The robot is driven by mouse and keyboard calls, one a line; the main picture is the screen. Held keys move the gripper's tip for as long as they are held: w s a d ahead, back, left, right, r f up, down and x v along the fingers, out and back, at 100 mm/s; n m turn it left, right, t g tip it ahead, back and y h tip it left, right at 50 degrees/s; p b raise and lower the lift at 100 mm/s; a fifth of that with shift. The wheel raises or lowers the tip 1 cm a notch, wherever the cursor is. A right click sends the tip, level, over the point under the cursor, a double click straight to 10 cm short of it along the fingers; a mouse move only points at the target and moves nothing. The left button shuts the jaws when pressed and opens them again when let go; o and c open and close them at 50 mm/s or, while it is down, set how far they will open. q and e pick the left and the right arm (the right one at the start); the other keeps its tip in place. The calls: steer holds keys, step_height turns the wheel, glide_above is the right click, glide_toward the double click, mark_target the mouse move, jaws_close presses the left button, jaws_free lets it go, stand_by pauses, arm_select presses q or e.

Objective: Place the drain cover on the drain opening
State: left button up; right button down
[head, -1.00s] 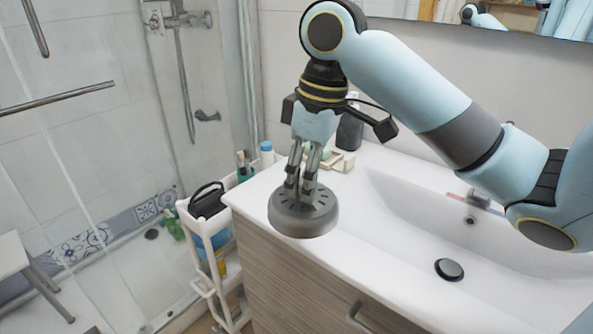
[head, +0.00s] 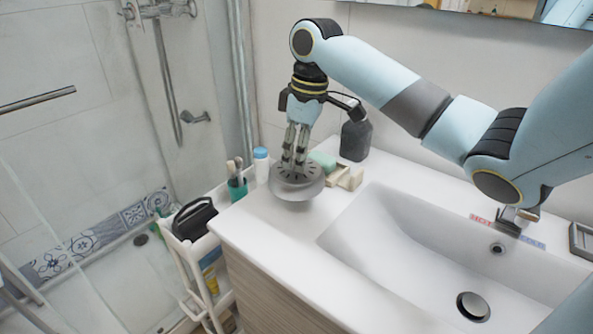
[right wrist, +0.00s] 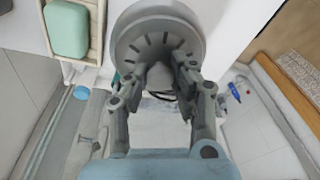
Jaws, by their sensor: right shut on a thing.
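The drain cover (head: 298,190) is a grey round disc with dark slots around its top. My right gripper (head: 294,160) points down and is shut on its middle, holding it over the left part of the white counter. I cannot tell whether it touches the counter. In the right wrist view the cover (right wrist: 130,45) fills the top middle, between the two fingers (right wrist: 160,76). A small dark round spot (head: 141,240) on the shower floor at left looks like the drain opening. My left gripper is not in view.
The sink (head: 400,250) with a black stopper (head: 473,306) lies to the right. A green soap (head: 322,160) and dark bottle (head: 355,138) stand behind the cover. A white cart (head: 190,250) with toiletries stands between counter and shower. A glass panel partly fronts the shower.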

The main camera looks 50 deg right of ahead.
steer(key=shift+w+d+f, duration=0.1)
steer(key=shift+w+f, duration=0.1)
steer(key=shift+f, duration=0.2)
steer(key=shift+w+d+f, duration=0.1)
steer(key=shift+w+f, duration=0.05)
steer(key=shift+f, duration=0.25)
step_height(320, 180, down, 2)
steer(key=shift+f, duration=0.55)
steer(key=c, duration=1.1)
jaws_free()
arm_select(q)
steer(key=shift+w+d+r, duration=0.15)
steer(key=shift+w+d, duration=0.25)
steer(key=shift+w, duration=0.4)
